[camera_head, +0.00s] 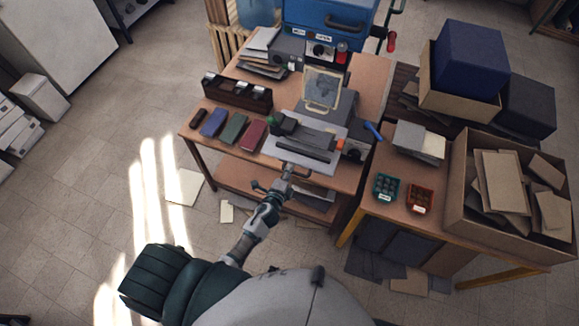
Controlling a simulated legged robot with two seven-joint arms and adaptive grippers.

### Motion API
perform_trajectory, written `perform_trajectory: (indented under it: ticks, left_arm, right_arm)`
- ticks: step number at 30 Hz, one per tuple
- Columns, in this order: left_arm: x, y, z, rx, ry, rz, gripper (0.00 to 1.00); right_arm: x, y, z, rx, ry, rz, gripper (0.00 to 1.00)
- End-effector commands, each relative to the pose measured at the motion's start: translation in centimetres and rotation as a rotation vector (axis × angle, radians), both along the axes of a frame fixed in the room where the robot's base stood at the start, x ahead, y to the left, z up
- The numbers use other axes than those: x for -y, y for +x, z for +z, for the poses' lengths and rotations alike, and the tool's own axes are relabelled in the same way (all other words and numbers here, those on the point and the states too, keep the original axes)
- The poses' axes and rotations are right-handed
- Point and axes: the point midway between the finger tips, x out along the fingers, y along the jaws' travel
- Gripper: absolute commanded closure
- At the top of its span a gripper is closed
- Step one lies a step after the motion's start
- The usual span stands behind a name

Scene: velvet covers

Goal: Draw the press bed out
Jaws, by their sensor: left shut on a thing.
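The press (312,133) stands on the wooden table, with a black and grey body and a small orange part at its right. Its light grey press bed (318,166) shows as a flat plate at the front, near the table's front edge. My left arm reaches up from below. My left gripper (288,171) is shut on the bed's front, where the grip itself is small and partly hidden by the gripper. My right gripper is not in view.
Brown, blue, green and red covers lie left of the press on the wooden table (196,133). A blue machine (327,18) stands behind. Green (385,186) and red (420,198) trays and a cardboard box (480,205) are on the right table. Floor at the left is mostly open.

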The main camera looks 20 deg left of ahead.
Motion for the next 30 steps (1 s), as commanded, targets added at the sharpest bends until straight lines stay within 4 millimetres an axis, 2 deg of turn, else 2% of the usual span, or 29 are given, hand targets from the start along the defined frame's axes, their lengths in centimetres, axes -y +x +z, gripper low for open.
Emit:
perform_trajectory:
  ticks: [1,14,15,17,26,30]
  left_arm:
    - [0.6,-0.4,-0.3,-0.006,-0.006,-0.01,1.0]
    - [0.6,-0.7,-0.6,-0.01,-0.006,-0.009,1.0]
    - [0.5,-0.7,-0.6,-0.011,-0.005,-0.008,0.77]
    - [0.5,-0.7,-0.5,-0.01,-0.005,-0.008,0.62]
    - [0.0,-0.5,-0.2,-0.004,-0.005,-0.004,0.61]
    - [0.0,-1.7,0.0,-0.004,-0.005,-0.004,0.61]
  right_arm:
    - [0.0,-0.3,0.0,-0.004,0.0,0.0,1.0]
    - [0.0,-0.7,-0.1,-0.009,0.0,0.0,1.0]
    - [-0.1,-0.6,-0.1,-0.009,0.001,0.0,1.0]
    - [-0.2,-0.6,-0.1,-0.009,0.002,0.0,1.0]
    - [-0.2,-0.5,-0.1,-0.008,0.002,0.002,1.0]
    - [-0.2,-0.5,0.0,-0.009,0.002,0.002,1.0]
